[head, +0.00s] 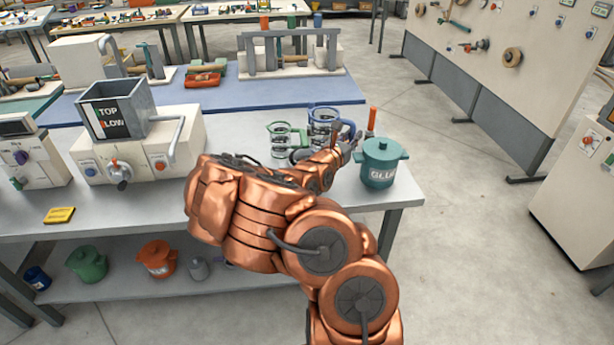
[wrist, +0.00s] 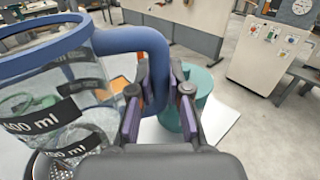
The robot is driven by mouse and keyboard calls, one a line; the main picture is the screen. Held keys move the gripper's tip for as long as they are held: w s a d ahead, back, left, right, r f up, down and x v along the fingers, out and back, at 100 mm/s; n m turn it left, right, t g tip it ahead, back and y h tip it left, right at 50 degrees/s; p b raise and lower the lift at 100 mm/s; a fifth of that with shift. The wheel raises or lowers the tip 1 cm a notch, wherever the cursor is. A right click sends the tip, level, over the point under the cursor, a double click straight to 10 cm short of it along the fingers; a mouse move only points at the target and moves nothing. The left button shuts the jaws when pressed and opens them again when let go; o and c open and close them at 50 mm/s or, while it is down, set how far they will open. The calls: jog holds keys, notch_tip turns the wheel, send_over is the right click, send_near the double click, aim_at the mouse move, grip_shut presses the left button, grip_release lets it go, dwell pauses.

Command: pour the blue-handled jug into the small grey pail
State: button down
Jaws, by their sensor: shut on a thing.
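The blue-handled jug (head: 322,122) is clear, with a blue rim and dark markings, and is near the back right of the workbench. It fills the left of the wrist view (wrist: 75,55), looking roughly upright. My gripper (wrist: 158,95) is shut on its blue handle. In the head view my gripper (head: 341,146) is partly hidden by my arm. I cannot tell whether the jug touches the bench. My arm hides part of the bench and shelf.
A green-handled jug (head: 280,139) stands left of the blue one. A teal glue pot (head: 381,164) is close to my gripper's right, at the bench's right end. A hopper machine (head: 140,140) stands left. The front middle bench top (head: 130,207) is mostly clear.

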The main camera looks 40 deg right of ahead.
jog(key=shift+r+p, duration=1.45)
jog(key=shift+r, duration=1.55)
